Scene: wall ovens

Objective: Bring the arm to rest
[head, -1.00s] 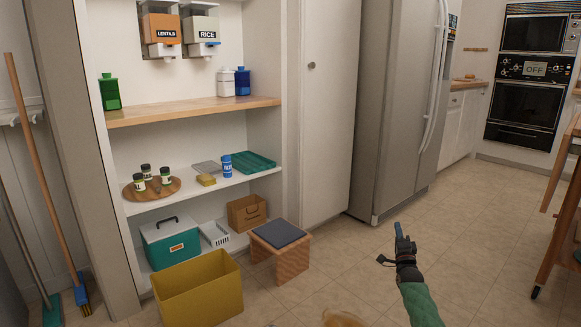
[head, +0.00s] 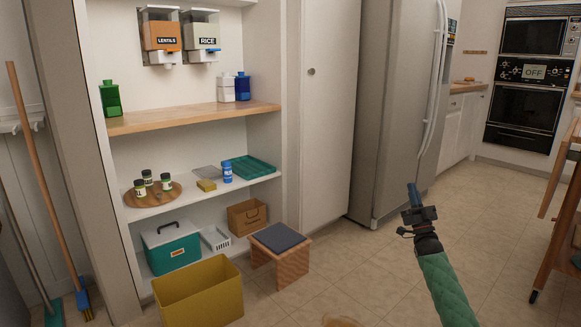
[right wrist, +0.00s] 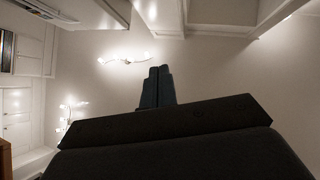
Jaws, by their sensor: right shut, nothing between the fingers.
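My right gripper (head: 413,190) shows in the head view, right of centre, at the end of my green-sleeved arm. It points up and stands in front of the tiled floor and near the fridge's lower edge in the picture. Its fingers are together and hold nothing. In the right wrist view the shut fingers (right wrist: 157,85) point up toward the ceiling and a wall lamp or ceiling light. My left gripper is not in the head view.
An open shelf unit (head: 190,115) stands at the left, with a yellow bin (head: 198,293) and a small stool (head: 280,262) before it. A fridge (head: 395,110) stands behind my gripper. Wall ovens (head: 525,100) are at the far right, and a wooden cart (head: 556,235) is at the right edge. The floor between is clear.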

